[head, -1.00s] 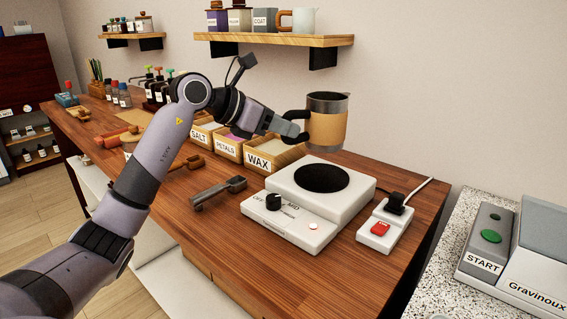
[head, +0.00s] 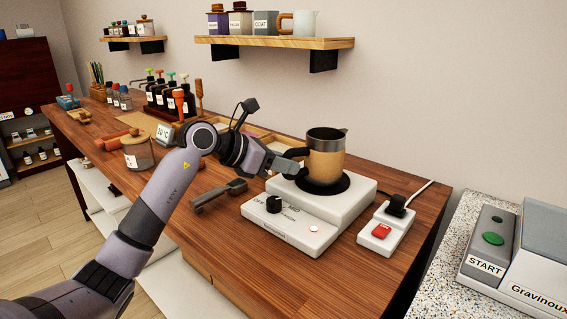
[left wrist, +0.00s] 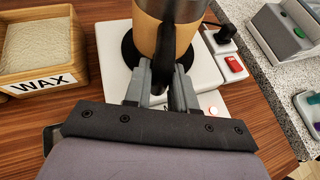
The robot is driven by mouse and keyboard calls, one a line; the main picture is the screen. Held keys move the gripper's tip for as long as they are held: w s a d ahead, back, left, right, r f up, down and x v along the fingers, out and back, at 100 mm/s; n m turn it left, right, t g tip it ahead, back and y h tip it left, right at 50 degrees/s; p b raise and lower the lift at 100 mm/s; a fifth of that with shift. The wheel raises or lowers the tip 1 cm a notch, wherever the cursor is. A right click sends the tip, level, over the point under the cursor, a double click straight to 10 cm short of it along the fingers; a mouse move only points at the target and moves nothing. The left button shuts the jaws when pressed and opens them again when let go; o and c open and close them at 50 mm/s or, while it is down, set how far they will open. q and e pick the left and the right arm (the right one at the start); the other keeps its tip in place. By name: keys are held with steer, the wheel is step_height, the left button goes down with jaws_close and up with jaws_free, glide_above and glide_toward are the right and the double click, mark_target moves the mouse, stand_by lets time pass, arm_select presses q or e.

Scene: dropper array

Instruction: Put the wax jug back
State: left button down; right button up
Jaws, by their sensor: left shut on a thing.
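The wax jug (head: 325,160) is a metal pitcher with a tan band and a dark handle. It is upright on, or just above, the black round plate (head: 338,183) of the white hot plate unit (head: 357,199). My left gripper (head: 298,165) is shut on the jug's handle from the left side. In the left wrist view the gripper fingers (left wrist: 162,85) close around the dark handle, and the jug's tan side (left wrist: 150,35) stands beyond them. The jug's contents are hidden. My right gripper is not in view.
A white switch box (head: 384,229) with a red button and a plug stands right of the hot plate. A grey metal tool (head: 219,194) lies to its left. The wax bin (left wrist: 40,50) is left of the hot plate. A shelf (head: 275,42) hangs above.

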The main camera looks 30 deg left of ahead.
arm_select(q)
steer(key=c, duration=0.9)
jaws_free()
steer(key=shift+r, duration=0.1)
steer(key=shift+b+v, duration=0.8)
steer(key=shift+v, duration=5.2)
